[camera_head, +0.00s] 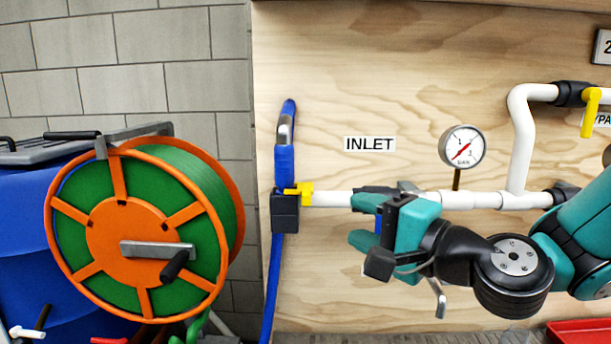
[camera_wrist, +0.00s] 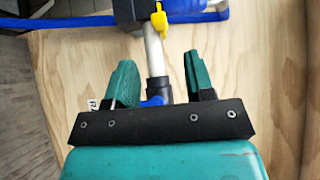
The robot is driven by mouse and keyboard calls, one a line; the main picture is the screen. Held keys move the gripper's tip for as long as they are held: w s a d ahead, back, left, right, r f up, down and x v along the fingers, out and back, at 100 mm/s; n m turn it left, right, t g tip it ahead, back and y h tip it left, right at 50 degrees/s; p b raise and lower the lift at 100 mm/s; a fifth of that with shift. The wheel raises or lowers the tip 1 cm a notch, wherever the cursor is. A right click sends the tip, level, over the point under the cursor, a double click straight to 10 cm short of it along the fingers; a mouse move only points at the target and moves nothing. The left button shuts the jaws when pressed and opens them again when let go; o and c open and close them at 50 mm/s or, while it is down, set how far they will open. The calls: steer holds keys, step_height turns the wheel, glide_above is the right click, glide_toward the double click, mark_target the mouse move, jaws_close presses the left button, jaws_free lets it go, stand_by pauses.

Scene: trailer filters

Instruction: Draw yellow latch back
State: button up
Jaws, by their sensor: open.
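The yellow latch (camera_head: 300,190) sits on a dark coupling block (camera_head: 285,211), where the blue hose meets the white inlet pipe (camera_head: 331,199). It also shows in the wrist view (camera_wrist: 159,20), beyond my fingertips and slightly left of the picture's middle. My gripper (camera_head: 359,220) is in front of the board, to the right of the latch and apart from it. In the wrist view my gripper (camera_wrist: 161,75) is open, its two green fingers spread. The pipe shows in the gap between them; I cannot tell how deep it lies there. Nothing is held.
A pressure gauge (camera_head: 462,146) stands above the pipe. A bypass pipe (camera_head: 521,130) with a yellow handle (camera_head: 590,112) rises at right. A blue part (camera_wrist: 152,101) shows near my fingers' base. A hose reel (camera_head: 145,230) stands at left. Bare board lies below the pipe.

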mark_target(306, 205)
steer(key=shift+p+x, duration=3.45)
steer(key=shift+x, duration=2.55)
steer(key=shift+w+d+f, duration=0.15)
jaws_close()
